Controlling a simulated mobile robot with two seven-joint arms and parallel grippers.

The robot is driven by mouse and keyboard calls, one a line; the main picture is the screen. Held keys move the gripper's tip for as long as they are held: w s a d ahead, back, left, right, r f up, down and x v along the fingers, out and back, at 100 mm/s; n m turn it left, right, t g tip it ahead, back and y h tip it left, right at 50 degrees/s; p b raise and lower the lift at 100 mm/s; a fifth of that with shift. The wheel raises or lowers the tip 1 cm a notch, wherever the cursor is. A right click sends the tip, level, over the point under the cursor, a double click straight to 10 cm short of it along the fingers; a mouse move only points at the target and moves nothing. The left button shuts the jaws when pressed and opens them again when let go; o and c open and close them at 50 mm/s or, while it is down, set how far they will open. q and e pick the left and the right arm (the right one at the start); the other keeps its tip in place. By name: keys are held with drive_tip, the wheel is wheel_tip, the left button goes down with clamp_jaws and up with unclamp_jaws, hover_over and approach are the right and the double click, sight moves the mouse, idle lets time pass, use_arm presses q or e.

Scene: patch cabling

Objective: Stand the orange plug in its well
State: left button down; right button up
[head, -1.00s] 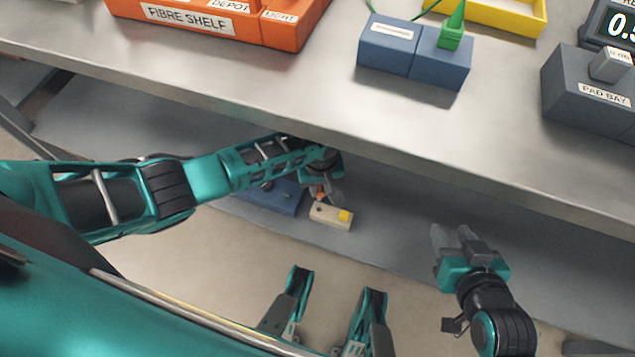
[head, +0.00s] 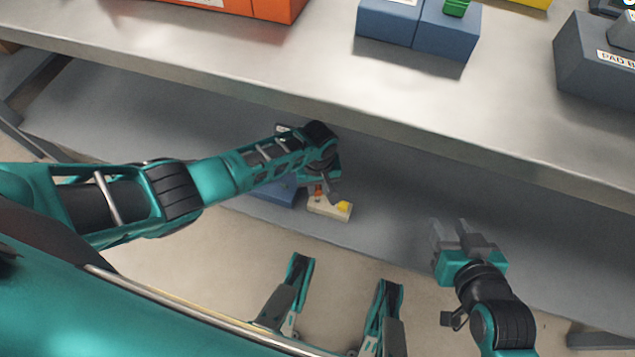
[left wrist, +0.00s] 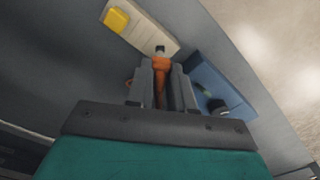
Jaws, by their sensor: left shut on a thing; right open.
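The orange plug (left wrist: 161,68) is between the fingers of my left gripper (left wrist: 161,85), which is shut on it. Its dark tip points away from the gripper and overlaps the edge of a cream block in the left wrist view. I cannot tell whether it touches. In the head view the plug (head: 318,190) is a small orange patch by my left gripper (head: 326,188), just above the cream block (head: 318,208) with a yellow patch. Any well opening under the tip is hidden. My right gripper (head: 461,234) is open and empty, off to the right.
A blue block (head: 272,192) lies beside the cream block on the grey lower shelf (head: 400,225); it also shows in the left wrist view (left wrist: 222,80). The metal bench top (head: 330,75) overhangs the shelf. Blue blocks with a green plug (head: 457,8) stand on top.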

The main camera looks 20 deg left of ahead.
sight(317, 189)
use_arm(q)
drive_tip(key=shift+f, duration=0.25)
use_arm(e)
drive_tip(key=shift+w+a+r, duration=0.15)
drive_tip(key=shift+w+r, duration=0.05)
drive_tip(key=shift+r, duration=0.05)
use_arm(q)
drive_tip(key=shift+p, duration=0.35)
use_arm(e)
drive_tip(key=shift+s+r, duration=0.1)
drive_tip(key=shift+r, duration=0.1)
idle(0.5)
drive_tip(key=shift+r, duration=0.15)
idle(0.8)
use_arm(q)
drive_tip(key=shift+f+b, duration=1.45)
drive_tip(key=shift+f, duration=0.5)
use_arm(e)
drive_tip(key=shift+f, duration=1.55)
use_arm(q)
drive_tip(key=c, duration=0.9)
unclamp_jaws()
drive_tip(key=shift+r, duration=0.1)
use_arm(e)
drive_tip(key=shift+r, duration=0.1)
